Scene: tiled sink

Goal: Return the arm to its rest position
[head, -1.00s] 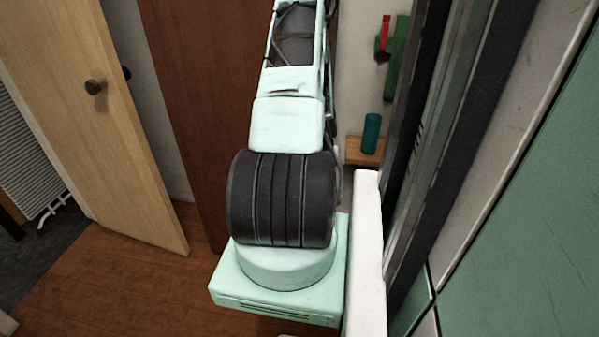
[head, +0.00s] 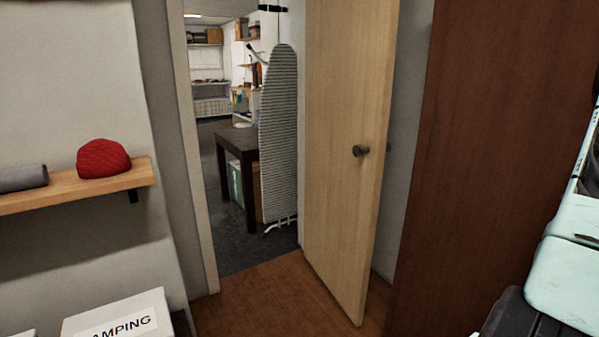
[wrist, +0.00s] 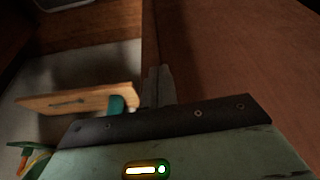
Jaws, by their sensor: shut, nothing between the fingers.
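My arm shows only in part at the right edge of the head view, as pale green links and a dark joint. My gripper is outside the head view. In the wrist view my gripper (wrist: 159,75) is shut, its dark grey fingers together with nothing between them. It points toward a reddish-brown wooden panel (wrist: 230,55) and the pale wall beside it. The distance from the fingertips to the panel is hard to judge.
A wooden shelf (wrist: 60,102) with a teal cylinder (wrist: 118,104) lies left of the fingers. The head view shows an open door (head: 345,200), the brown panel (head: 480,150), an ironing board (head: 280,140), a shelf (head: 60,198) with a red hat (head: 103,158), and a labelled box (head: 115,318).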

